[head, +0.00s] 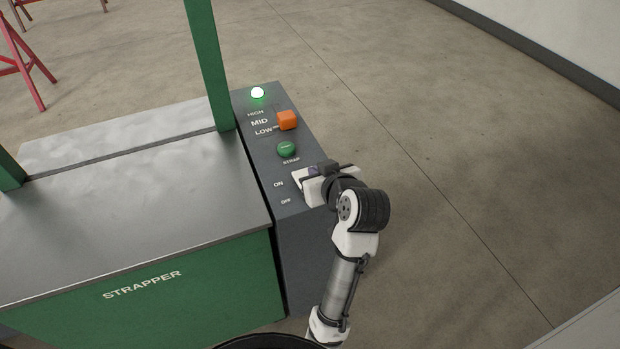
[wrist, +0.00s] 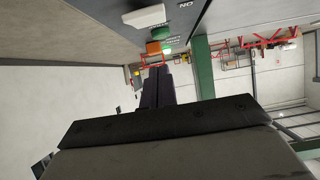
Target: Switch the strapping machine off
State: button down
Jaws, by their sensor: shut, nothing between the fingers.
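The strapping machine (head: 140,215) is a green cabinet with a grey metal top and the word STRAPPER on its front. Its dark control panel (head: 255,135) runs along the right side. A white switch (head: 298,179) sits by the ON and OFF labels, partly hidden behind my gripper (head: 313,171). The switch also shows in the wrist view (wrist: 145,16), near the ON label. My gripper is shut and empty, close over the right side of the switch. I cannot tell whether they touch. The indicator lamp (head: 257,92) is lit, with a green glow.
An orange knob (head: 287,120) sits by the HIGH, MID and LOW labels. A green STRAP button (head: 286,149) lies between it and the switch. A green post (head: 208,65) rises beside the panel. The concrete floor (head: 440,150) to the right is clear.

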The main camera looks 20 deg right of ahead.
jog(key=p+x, duration=0.1)
jog(key=x, duration=0.5)
jog(key=shift+r, duration=0.1)
jog(key=shift+s+f+p, duration=0.25)
jog(key=shift+f, duration=0.3)
jog(key=shift+s+f+p, duration=0.2)
jog(key=shift+f+p, duration=0.05)
jog(key=shift+f, duration=0.35)
jog(key=shift+s+f, duration=0.2)
jog(key=shift+f, duration=0.6)
